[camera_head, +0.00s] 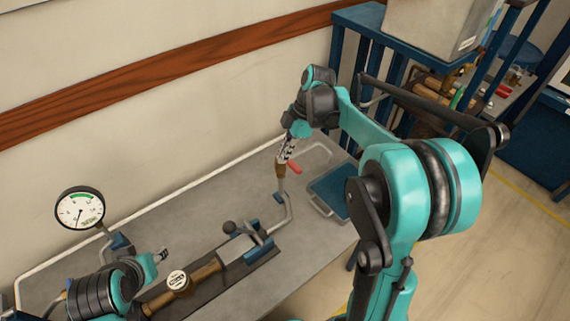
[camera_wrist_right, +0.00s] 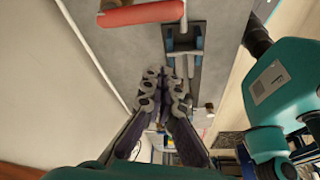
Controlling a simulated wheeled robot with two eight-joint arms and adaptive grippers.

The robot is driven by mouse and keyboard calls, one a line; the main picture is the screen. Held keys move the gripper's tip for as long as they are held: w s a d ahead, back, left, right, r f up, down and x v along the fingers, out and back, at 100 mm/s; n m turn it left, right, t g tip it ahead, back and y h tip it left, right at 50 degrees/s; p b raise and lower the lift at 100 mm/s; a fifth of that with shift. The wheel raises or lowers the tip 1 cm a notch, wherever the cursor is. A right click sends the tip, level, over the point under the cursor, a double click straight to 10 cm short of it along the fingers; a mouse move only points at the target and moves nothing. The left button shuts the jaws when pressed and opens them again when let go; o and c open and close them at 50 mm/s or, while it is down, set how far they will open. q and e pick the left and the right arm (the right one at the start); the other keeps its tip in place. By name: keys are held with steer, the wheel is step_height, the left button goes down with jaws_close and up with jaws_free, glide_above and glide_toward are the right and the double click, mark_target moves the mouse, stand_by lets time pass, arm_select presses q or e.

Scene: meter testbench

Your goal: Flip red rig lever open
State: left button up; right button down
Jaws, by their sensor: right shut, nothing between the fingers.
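The red lever (camera_head: 294,167) sits on a brass valve (camera_head: 281,170) atop an upright pipe at the far right of the rig. In the right wrist view the red lever (camera_wrist_right: 140,14) lies across the top edge, beyond the fingertips. My right gripper (camera_head: 288,151) is shut and empty, right beside the lever and valve in the head view. Its fingers also show in the wrist view (camera_wrist_right: 165,78), together and pointing toward the bench. I cannot tell whether they touch the lever. My left gripper (camera_head: 160,256) is low at left, far from the lever; its fingers are too small to read.
A dial gauge (camera_head: 80,208) stands at the left. A brass meter (camera_head: 178,281) and a clamp with a dark knob (camera_head: 229,227) lie along the rig. A blue tray (camera_head: 331,190) is right of the valve. The wall runs behind the grey bench (camera_head: 195,207).

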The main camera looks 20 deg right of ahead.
arm_select(q)
steer(key=shift+w+r, duration=0.15)
steer(key=shift+w, duration=0.1)
arm_select(e)
steer(key=v, duration=0.2)
steer(key=w+v, duration=0.1)
steer(key=v, duration=0.1)
steer(key=shift+d+r, duration=0.2)
steer(key=shift+r, duration=0.1)
steer(key=shift+s, duration=0.1)
arm_select(q)
step_height(320, 180, down, 18)
steer(key=b, duration=1.7)
steer(key=shift+r, duration=0.25)
arm_select(e)
steer(key=s+a+f+m+t+h, duration=0.2)
steer(key=s+f+m+t, duration=0.1)
steer(key=s+f+m, duration=0.5)
steer(key=s+a+f+m+t+h, duration=0.2)
steer(key=s+a+f+m+t, duration=0.1)
steer(key=s+f+m, duration=0.6)
step_height(320, 180, down, 5)
steer(key=shift+s+a+r+t, duration=0.25)
steer(key=shift+s+t, duration=0.15)
steer(key=shift+s, duration=0.15)
